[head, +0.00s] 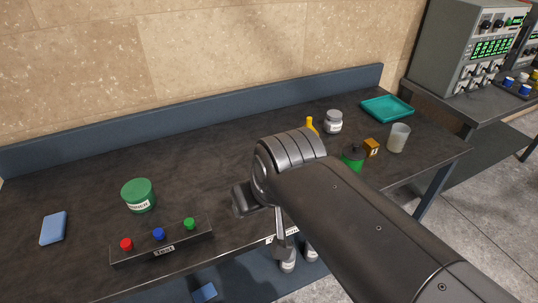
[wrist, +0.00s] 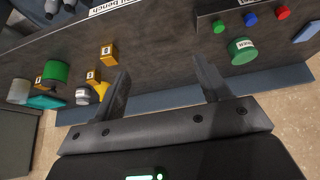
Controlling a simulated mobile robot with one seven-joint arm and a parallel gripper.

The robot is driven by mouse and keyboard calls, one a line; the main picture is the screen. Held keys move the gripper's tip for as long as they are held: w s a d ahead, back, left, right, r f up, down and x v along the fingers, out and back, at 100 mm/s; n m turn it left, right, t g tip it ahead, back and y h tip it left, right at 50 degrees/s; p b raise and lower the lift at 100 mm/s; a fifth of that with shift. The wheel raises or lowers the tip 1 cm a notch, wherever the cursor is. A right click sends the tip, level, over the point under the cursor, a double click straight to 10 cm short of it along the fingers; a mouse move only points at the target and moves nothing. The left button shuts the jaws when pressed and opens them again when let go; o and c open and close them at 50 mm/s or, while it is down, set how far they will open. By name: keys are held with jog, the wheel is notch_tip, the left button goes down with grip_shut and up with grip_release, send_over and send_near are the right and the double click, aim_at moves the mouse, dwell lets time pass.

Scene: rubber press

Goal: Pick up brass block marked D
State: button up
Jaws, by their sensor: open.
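Three brass blocks show in the wrist view. One brass block (wrist: 109,54) is nearest my gripper, a second brass block (wrist: 94,76) is just beyond it, and a third brass block (wrist: 38,83) is at the left by the green bottle. Their letters are too small to read surely, so I cannot tell which is D. In the head view one brass block (head: 372,147) shows right of the green bottle; my arm hides the other two. My gripper (wrist: 162,68) is open and empty over the dark bench, to the right of the blocks in the wrist view.
A button box (head: 162,245), green tin (head: 138,195) and blue pad (head: 53,229) are at left. The bench middle is clear.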

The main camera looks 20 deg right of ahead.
jog(key=shift+c, duration=0.7)
jog(key=w+d+f+g, duration=0.2)
jog(key=w+d+f, duration=0.1)
jog(key=w+d, duration=0.3)
jog(key=w+d+f+g, duration=0.1)
jog(key=w+d+f, duration=0.2)
jog(key=w+d, duration=0.3)
jog(key=w+d+f+m+g, duration=0.1)
jog(key=w+d+f+g, duration=0.1)
jog(key=w+d, duration=0.4)
jog(key=shift+f+g, duration=0.3)
jog(key=shift+f, duration=0.4)
notch_tip(320, 180, down, 10)
jog(key=shift+f, duration=0.2)
grip_shut()
